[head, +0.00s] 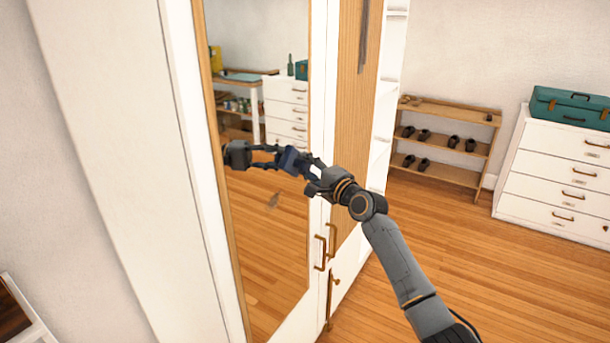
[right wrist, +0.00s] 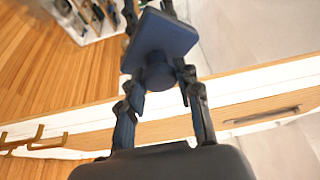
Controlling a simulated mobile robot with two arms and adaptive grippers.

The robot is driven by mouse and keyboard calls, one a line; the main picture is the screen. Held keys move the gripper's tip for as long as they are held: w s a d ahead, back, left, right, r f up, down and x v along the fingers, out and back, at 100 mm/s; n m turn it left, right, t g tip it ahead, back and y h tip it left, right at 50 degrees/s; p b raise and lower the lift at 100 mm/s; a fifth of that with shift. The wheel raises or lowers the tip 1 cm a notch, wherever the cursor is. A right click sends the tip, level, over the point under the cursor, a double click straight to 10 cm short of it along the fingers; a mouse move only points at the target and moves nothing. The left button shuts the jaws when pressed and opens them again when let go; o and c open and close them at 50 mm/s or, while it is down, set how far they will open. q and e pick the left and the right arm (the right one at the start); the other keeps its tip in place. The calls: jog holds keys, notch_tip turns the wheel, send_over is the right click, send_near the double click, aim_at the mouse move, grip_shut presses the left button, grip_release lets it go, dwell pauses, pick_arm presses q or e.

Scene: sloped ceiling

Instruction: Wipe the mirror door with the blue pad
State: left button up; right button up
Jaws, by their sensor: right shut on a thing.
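The mirror door (head: 265,270) has a wooden frame and stands left of centre in the head view. A brownish smudge (head: 273,201) shows on its glass, below and left of the pad. My right gripper (head: 304,164) is shut on the blue pad (head: 290,160) in front of the mirror. In the right wrist view the square pad (right wrist: 162,36) has a round knob between the fingers (right wrist: 158,80). The pad is at or very close to the glass; I cannot tell if it touches. The gripper's reflection shows to its left. My left gripper is not in view.
Bronze handles (head: 331,240) stick out at the door's right edge, beside a wood panel (head: 352,120). A shoe rack (head: 440,176) and a white chest of drawers (head: 548,190) with a teal toolbox (head: 572,108) stand at the back right. The wooden floor between is clear.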

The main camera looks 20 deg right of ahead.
jog(key=shift+r, duration=0.1)
jog(key=shift+s+d, duration=0.3)
jog(key=shift+s, duration=0.05)
jog(key=shift+s+d+p, duration=0.3)
jog(key=shift+s+d, duration=0.45)
jog(key=shift+s, duration=0.25)
jog(key=shift+s+d+p, duration=0.25)
jog(key=shift+s+d, duration=0.5)
jog(key=shift+s, duration=0.25)
jog(key=shift+s+d, duration=0.95)
jog(key=shift+s, duration=0.25)
